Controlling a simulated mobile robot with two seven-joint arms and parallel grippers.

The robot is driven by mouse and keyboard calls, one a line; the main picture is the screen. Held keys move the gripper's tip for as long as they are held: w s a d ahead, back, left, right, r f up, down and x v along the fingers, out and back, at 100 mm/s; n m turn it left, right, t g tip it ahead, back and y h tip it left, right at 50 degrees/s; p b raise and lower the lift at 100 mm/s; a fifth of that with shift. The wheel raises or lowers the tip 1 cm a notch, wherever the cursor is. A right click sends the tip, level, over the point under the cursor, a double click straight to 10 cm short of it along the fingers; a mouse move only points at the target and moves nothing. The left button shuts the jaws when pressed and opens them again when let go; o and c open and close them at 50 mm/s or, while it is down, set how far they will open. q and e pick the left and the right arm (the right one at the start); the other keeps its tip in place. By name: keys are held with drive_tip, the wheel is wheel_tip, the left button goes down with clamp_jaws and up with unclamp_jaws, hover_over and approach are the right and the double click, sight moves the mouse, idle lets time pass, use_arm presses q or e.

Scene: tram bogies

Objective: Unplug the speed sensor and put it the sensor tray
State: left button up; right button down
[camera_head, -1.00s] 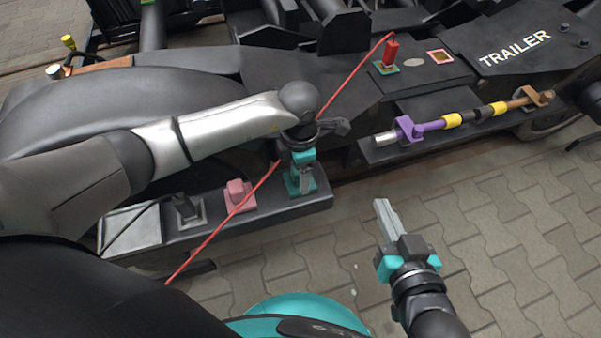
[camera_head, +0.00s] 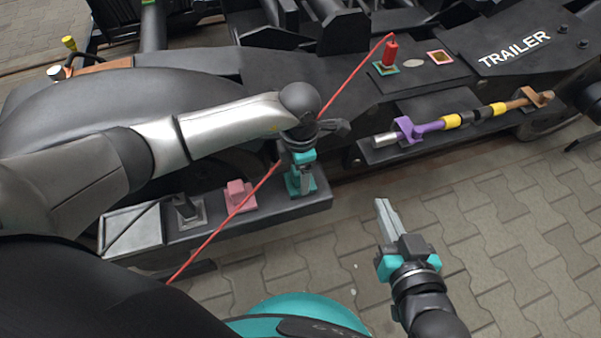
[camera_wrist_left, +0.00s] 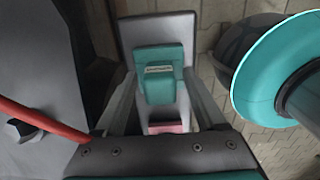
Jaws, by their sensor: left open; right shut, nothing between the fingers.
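A teal block (camera_wrist_left: 160,72) with a small label, too small to read, stands on a grey base plate in the left wrist view. I cannot tell for sure that it is the speed sensor. In the head view the teal block (camera_head: 291,185) sits at the right end of the dark ledge, partly hidden by my left gripper (camera_head: 305,182). My left gripper (camera_wrist_left: 160,108) is open, with its fingers on either side of the block; contact is not clear. A shallow grey tray (camera_head: 133,229) lies at the ledge's left end. My right gripper (camera_head: 384,205) is shut and empty above the paving.
A pink block (camera_head: 240,194) and a grey block (camera_head: 187,208) stand on the ledge between tray and teal block. A red cable (camera_head: 223,221) runs diagonally past my left gripper to a red plug (camera_head: 391,54). A purple and yellow rod (camera_head: 465,118) lies at right.

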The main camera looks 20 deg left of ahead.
use_arm(q)
clamp_jaws()
idle(0.5)
drive_tip(key=shift+r, duration=0.1)
idle(0.3)
drive_tip(key=shift+r+p, duration=2.75)
drive_tip(key=shift+r, duration=0.2)
